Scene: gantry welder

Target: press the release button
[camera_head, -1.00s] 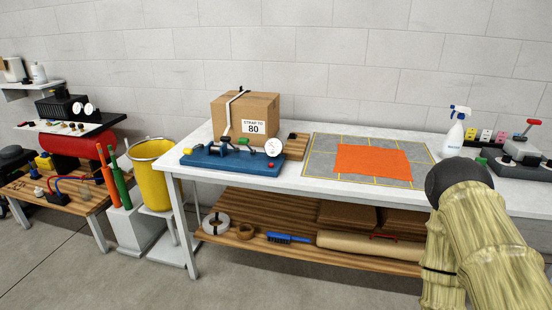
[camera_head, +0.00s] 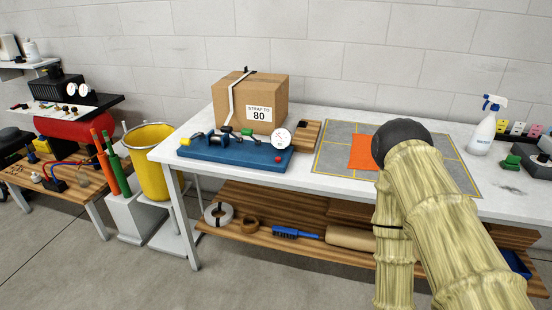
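A blue strapping device (camera_head: 235,160) lies on the white workbench in front of a cardboard box. A small red button (camera_head: 278,159) sits at its right front, just below a round white gauge (camera_head: 280,139). No label on the button is readable, so I cannot tell whether it is the release button. Green and yellow parts show on the device. My arm comes in from the lower right and ends in a dark rounded part over the mat, well right of the device. My gripper's fingers do not show.
The cardboard box (camera_head: 249,100), marked "STRAP TO 80", carries a white strap. A grey mat (camera_head: 335,140) with an orange sheet (camera_head: 360,153) is partly behind my arm. A spray bottle (camera_head: 483,132) stands at right. A yellow bin (camera_head: 151,165) stands left of the bench.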

